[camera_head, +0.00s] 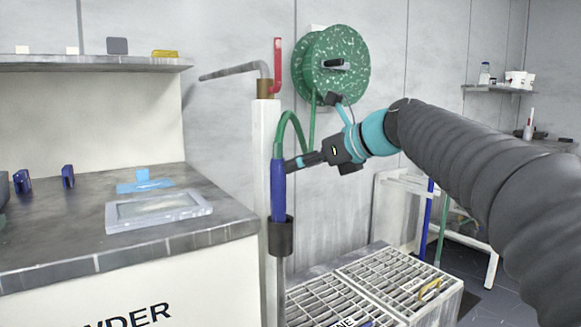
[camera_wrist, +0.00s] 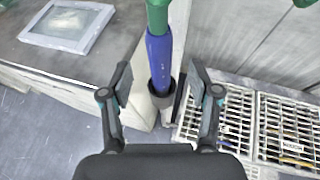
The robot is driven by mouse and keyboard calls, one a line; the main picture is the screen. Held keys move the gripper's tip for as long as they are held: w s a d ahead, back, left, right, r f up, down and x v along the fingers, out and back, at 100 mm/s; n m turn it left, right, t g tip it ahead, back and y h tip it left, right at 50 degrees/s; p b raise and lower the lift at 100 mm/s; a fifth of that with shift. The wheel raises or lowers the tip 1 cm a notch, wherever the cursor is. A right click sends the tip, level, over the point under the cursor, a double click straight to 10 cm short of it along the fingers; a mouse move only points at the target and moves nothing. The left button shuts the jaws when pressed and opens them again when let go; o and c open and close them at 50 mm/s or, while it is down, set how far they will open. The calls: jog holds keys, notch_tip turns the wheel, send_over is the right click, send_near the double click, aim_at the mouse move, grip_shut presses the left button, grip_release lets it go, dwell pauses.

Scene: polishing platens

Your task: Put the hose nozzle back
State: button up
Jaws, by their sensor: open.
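The hose nozzle (camera_head: 278,190) is blue and upright, with the green hose (camera_head: 291,122) leaving its top. Its lower end sits in a dark cup-shaped holder (camera_head: 281,238) beside the pale post (camera_head: 264,140). In the wrist view the nozzle (camera_wrist: 160,62) stands between the two spread fingers, and the holder (camera_wrist: 163,90) shows below it. My gripper (camera_head: 292,163) is open, its fingertips close to the nozzle's upper part. In the wrist view my gripper (camera_wrist: 161,84) shows gaps on both sides of the nozzle; I see no clear contact.
A green speckled hose reel (camera_head: 345,50) hangs on the wall behind. A grey bench (camera_head: 225,221) with a framed plate (camera_head: 158,210) stands left. White grated bins (camera_head: 395,282) lie low at the right. A red-handled pipe (camera_head: 277,68) tops the post.

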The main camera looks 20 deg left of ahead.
jog(key=v, duration=0.7)
jog(key=shift+p, duration=0.3)
jog(key=shift+s+d, duration=0.1)
jog(key=s+d+f+n+h, duration=0.6)
jog(key=s+d+f+n, duration=0.5)
jog(key=f, duration=0.5)
jog(key=s+d+f+n+h, duration=0.6)
jog(key=s+d+f+n, duration=0.5)
jog(key=s+d+f, duration=0.3)
notch_tip(320, 180, down, 3)
jog(key=shift+s+d+f+n, duration=0.1)
jog(key=shift+s+d+n, duration=0.2)
jog(key=shift+s, duration=0.25)
